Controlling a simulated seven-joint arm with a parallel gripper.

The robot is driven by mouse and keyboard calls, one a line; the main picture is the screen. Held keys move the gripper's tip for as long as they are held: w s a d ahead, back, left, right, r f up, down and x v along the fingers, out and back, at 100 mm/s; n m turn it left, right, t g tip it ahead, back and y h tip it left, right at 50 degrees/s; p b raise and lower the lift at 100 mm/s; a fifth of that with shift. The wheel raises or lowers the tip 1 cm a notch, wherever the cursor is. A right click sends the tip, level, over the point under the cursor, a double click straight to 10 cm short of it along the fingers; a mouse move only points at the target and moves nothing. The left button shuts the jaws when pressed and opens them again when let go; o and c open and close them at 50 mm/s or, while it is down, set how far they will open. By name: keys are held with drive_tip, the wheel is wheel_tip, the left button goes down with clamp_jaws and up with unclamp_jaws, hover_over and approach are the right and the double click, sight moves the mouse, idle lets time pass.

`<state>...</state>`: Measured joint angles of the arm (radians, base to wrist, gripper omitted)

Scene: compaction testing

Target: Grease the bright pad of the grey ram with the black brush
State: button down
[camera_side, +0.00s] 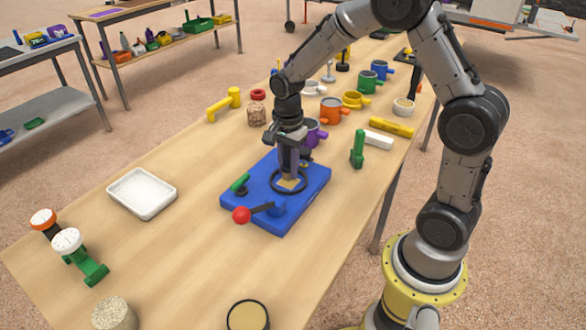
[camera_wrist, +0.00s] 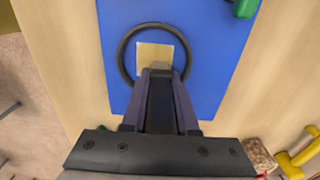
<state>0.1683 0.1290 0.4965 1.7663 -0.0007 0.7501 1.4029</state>
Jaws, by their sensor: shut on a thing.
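My gripper (camera_side: 288,172) points down over the blue base (camera_side: 314,180), with its fingers closed on a dark grey thing (camera_wrist: 157,74) that I cannot identify for sure as the black brush. A tan square (camera_side: 291,185) lies inside a black ring (camera_side: 274,183) on the base. The tips are at or just above the near edge of this square (camera_wrist: 153,55) in the wrist view; contact cannot be told. A grey upright thing (camera_side: 328,73) stands far back on the table and may be the grey ram; no bright pad on it can be made out.
A red-knobbed lever (camera_side: 242,215) and a green handle (camera_side: 240,183) are on the base's near side. A purple mug (camera_side: 315,134) stands close behind my gripper. A green upright tool (camera_side: 358,149) is to the right. A white tray (camera_side: 142,193) is at left, with bare table between.

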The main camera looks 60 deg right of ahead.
sight(290, 186)
drive_tip(key=shift+w+a, duration=0.15)
drive_tip(key=shift+a, duration=1.1)
drive_tip(key=shift+s, duration=1.1)
drive_tip(key=shift+s+d, duration=0.1)
drive_tip(key=shift+d, duration=1.05)
drive_tip(key=shift+w, duration=1.1)
drive_tip(key=shift+w+a, duration=0.15)
drive_tip(key=shift+a, duration=1)
drive_tip(key=shift+s+f, duration=0.1)
drive_tip(key=shift+s, duration=1.15)
drive_tip(key=shift+s+d, duration=0.2)
drive_tip(key=shift+d, duration=0.95)
